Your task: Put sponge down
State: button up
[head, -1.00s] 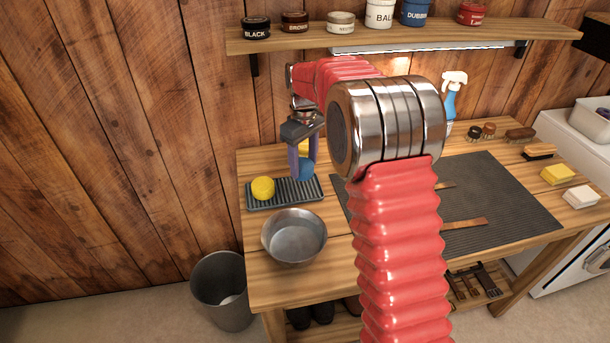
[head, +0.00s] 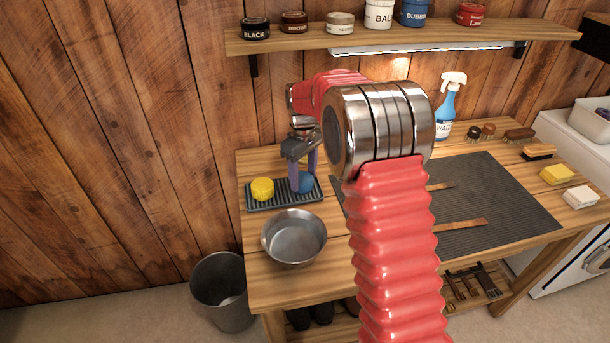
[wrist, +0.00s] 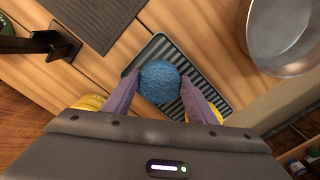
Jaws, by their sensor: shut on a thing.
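A round blue sponge (wrist: 160,82) is between the two purple fingers of my gripper (head: 303,182), which is shut on it. The sponge also shows in the head view (head: 306,184), partly covered by a finger. It is low over the right part of the dark ribbed tray (head: 284,203); I cannot tell whether it touches the tray. A round yellow sponge (head: 262,189) sits at the left part of the tray. In the wrist view the ribbed tray (wrist: 215,96) lies under the blue sponge.
A metal bowl (head: 294,238) stands just in front of the tray. A dark ribbed mat (head: 480,200) with leather straps lies to the right. A spray bottle (head: 448,108) stands at the back, under a wall shelf (head: 300,43) with tins. Brushes and sponges line the right side.

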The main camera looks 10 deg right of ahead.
aim_at(303, 178)
jog(key=o, duration=1)
jog(key=shift+f, duration=0.1)
notch_tip(303, 178, up, 12)
jog(key=shift+r, duration=0.2)
dwell(0.4)
